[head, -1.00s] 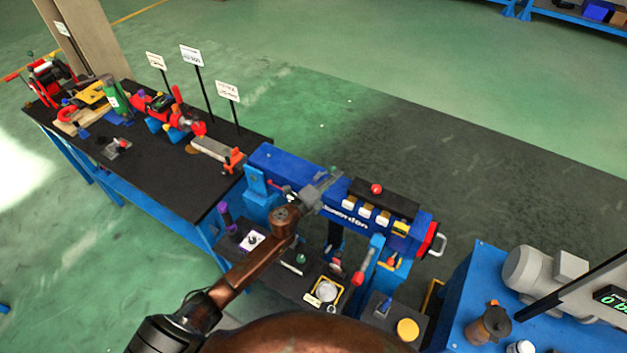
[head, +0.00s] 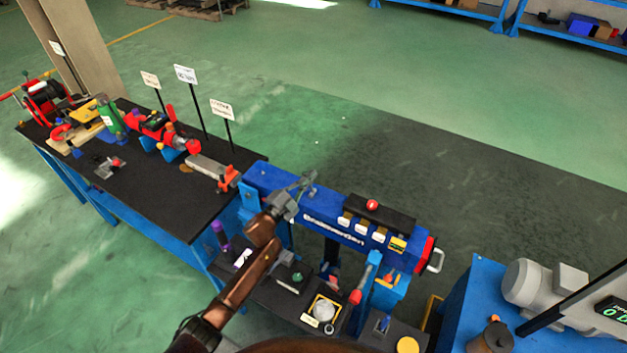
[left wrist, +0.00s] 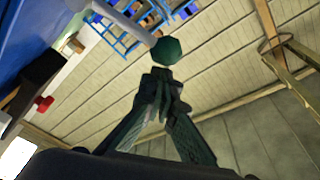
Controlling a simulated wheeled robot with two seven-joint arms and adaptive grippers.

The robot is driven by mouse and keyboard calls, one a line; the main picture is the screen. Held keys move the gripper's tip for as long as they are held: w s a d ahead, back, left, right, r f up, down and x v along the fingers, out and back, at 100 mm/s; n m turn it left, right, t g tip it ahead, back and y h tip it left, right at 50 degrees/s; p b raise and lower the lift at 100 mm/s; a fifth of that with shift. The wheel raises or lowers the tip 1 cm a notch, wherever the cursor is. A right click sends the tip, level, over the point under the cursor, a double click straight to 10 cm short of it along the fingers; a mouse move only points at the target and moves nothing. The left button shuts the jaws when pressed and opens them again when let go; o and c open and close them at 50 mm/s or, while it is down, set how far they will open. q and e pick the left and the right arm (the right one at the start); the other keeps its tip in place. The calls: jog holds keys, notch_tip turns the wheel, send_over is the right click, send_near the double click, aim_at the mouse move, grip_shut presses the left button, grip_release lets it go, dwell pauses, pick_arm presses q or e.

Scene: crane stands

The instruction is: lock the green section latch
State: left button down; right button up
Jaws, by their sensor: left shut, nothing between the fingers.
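The green section latch shows as a small lever with a green knob (head: 312,174) on top of the blue crane boom (head: 268,179). My left gripper (head: 298,187) reaches over the boom from the front and is shut and empty, with its fingertips close to the lever. In the left wrist view the dark green ball knob (left wrist: 167,51) sits just beyond the shut fingertips (left wrist: 160,78). A grey bar beside the knob runs to the upper left. I cannot tell whether the fingers touch the knob. My right gripper is not in view.
A black block with a red knob (head: 372,204) and several pale tags sits farther right on the boom. A red crank end (head: 428,256) closes the boom. A black-topped bench (head: 150,190) with tools stands left. A grey motor (head: 530,285) stands right.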

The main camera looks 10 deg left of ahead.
pick_arm(q)
jog(key=shift+w+a+n, duration=0.25)
jog(key=shift+a+n, duration=0.35)
jog(key=shift+n, duration=0.1)
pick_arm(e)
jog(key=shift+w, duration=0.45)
pick_arm(q)
jog(key=shift+a+f, duration=0.1)
jog(key=shift+a, duration=0.1)
